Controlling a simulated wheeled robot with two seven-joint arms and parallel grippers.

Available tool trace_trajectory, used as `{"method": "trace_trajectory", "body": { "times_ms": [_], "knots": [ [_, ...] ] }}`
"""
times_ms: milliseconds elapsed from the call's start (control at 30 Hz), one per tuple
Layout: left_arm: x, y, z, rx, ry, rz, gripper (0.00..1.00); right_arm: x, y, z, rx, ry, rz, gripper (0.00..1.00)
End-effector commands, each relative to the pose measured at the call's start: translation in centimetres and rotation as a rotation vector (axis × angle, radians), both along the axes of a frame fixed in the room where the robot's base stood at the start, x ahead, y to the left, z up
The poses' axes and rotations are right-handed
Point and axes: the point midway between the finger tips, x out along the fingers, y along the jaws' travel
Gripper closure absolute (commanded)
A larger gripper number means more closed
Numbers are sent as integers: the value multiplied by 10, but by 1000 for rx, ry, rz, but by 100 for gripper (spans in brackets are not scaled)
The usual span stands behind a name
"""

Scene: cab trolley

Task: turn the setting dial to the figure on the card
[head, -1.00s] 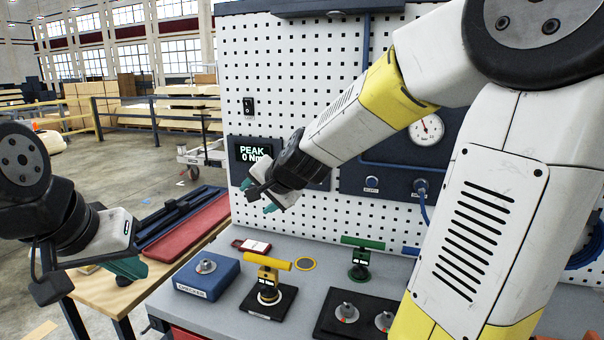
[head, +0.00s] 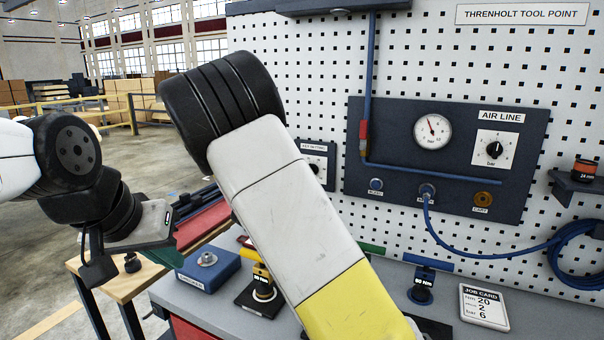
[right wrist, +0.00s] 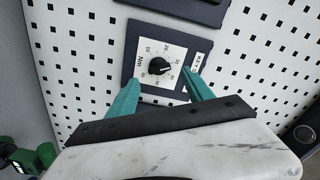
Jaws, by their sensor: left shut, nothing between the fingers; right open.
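The setting dial is a black knob (right wrist: 160,67) on a white numbered face marked Nm, set in a dark plate (right wrist: 133,62) on the pegboard. In the head view the plate (head: 329,152) shows only in part beside my right arm. The knob's exact reading is too small to tell. My right gripper (right wrist: 160,95) is open, its green fingers on either side of the dial's lower edge, with nothing between them. The job card (head: 484,307) lies on the bench at right and reads Nm 20, a 2, and bar 6. My left gripper (head: 168,257) is shut and empty at left.
The air line panel (head: 524,150) with a gauge (head: 432,131) and a bar knob (head: 495,148) is right of my arm. A blue box (head: 207,270), a yellow-handled tool (head: 262,280) and a blue-handled tool (head: 423,284) stand on the bench. A blue hose (head: 500,250) hangs at right.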

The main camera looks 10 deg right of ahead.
Motion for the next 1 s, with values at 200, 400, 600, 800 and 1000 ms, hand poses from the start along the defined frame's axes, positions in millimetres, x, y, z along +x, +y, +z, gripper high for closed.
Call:
{"method": "trace_trajectory", "body": {
  "times_ms": [200, 400, 600, 800, 1000],
  "knots": [
    [0, 0, 0, 0, 0, 0, 100, 29, -20, 0, -1, 1, -1, 40],
    [0, 0, 0, 0, 0, 0, 100, 41, -27, -1, 0, 2, 1, 40],
    [0, 0, 0, 0, 0, 0, 100, 42, -28, -1, 1, 3, 2, 40],
    [0, 0, 0, 0, 0, 0, 100, 42, -28, -1, 1, 3, 2, 68],
    [0, 0, 0, 0, 0, 0, 100, 42, -28, -1, 1, 3, 2, 100]
  ]
}}
